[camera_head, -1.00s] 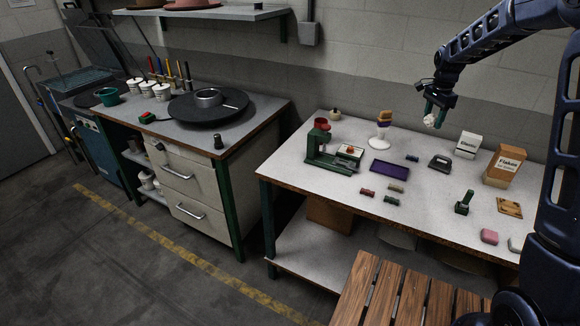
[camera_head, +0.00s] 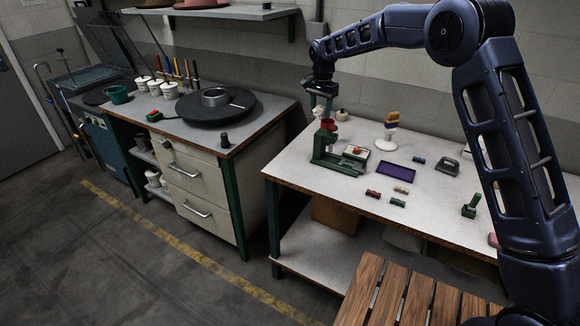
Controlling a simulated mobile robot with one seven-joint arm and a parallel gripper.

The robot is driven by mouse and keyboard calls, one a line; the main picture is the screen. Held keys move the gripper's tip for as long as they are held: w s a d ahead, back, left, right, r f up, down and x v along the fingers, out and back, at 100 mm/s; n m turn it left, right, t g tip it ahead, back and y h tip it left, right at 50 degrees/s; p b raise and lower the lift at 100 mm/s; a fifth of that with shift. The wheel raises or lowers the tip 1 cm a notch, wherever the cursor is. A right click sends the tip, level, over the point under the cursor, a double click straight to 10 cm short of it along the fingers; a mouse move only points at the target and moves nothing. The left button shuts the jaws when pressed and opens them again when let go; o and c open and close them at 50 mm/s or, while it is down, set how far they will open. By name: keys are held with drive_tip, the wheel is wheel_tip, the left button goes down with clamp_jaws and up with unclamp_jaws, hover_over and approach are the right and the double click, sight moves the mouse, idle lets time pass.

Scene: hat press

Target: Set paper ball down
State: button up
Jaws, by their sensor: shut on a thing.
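My gripper (camera_head: 320,103) is above the back left of the white worktable, with its jaws pointing down. It is shut on the small whitish paper ball (camera_head: 318,112), which shows between the green fingertips. The ball is just above and slightly left of a red bowl (camera_head: 328,124) in the picture. I cannot tell how far apart the ball and bowl are, or whether they touch. A green hand press (camera_head: 325,150) stands in front of the bowl and hides its lower part.
A small jar (camera_head: 342,115) stands right of the bowl. A white stand with stacked pieces (camera_head: 388,137), a purple tray (camera_head: 398,171) and several small blocks are farther right. My arm hides the table's right side. Bare tabletop (camera_head: 290,172) shows left of the press.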

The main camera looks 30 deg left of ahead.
drive_tip(key=s+a+f+n, duration=0.2)
drive_tip(key=s+a, duration=0.6)
drive_tip(key=a, duration=0.1)
drive_tip(key=f, duration=1.8)
drive_tip(key=shift+w+f, duration=0.25)
drive_tip(key=shift+f, duration=0.15)
drive_tip(key=shift+f, duration=0.1)
drive_tip(key=o, duration=0.9)
wheel_tip(320, 180, up, 12)
drive_tip(key=shift+r, duration=0.15)
drive_tip(key=shift+d, duration=0.1)
